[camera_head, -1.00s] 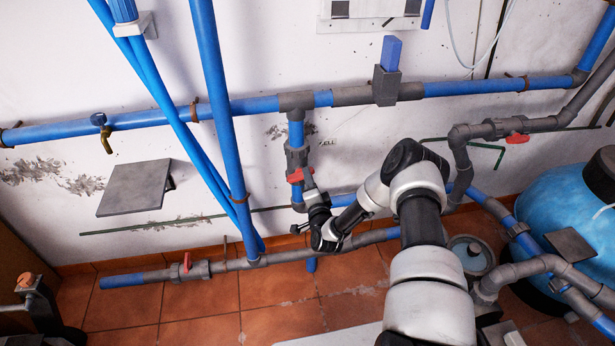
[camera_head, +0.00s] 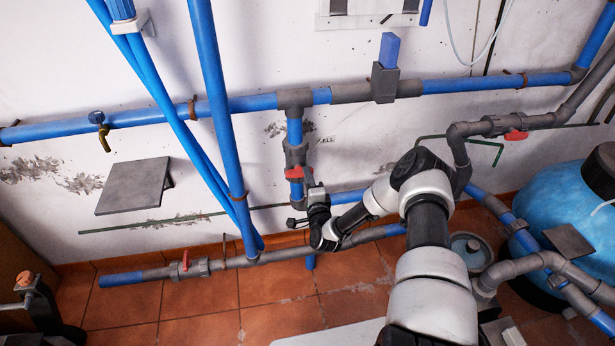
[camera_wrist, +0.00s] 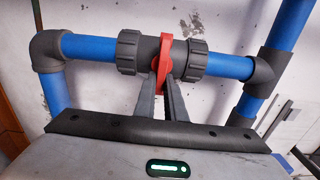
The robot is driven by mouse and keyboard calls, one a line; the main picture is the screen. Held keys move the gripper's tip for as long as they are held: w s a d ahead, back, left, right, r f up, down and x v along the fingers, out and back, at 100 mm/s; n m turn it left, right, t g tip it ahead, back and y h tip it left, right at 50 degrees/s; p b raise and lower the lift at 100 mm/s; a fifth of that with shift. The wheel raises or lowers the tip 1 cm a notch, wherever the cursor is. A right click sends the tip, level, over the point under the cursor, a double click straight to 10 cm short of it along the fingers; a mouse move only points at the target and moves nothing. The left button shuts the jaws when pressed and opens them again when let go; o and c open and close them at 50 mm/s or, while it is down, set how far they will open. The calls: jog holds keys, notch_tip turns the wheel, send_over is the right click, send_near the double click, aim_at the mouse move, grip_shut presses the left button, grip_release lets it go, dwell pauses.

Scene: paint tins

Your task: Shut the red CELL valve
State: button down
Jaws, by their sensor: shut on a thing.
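The CELL valve's red handle (camera_head: 293,173) sits on the short vertical pipe at mid-wall, beside a small dark label (camera_head: 325,140). In the wrist view the red handle (camera_wrist: 165,48) lies across its grey valve body (camera_wrist: 140,53), roughly square to the pipe. My gripper (camera_wrist: 162,82) has its two dark fingers closed about the lower end of the handle. In the head view my gripper (camera_head: 305,188) is just below the valve; its fingertips are small and partly hidden there.
Another red-handled valve (camera_head: 186,261) is on the low pipe at left, and one more (camera_head: 516,135) on the right. Blue diagonal pipes (camera_head: 190,140) run close to the left of my gripper. A blue tank (camera_head: 570,215) stands at the right.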

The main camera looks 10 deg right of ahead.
jog(key=shift+f, duration=0.1)
jog(key=c, duration=1.8)
grip_release()
jog(key=shift+s, duration=0.1)
jog(key=s+p, duration=0.3)
jog(key=s, duration=1.4)
jog(key=shift+s+p, duration=0.15)
jog(key=shift+p, duration=0.2)
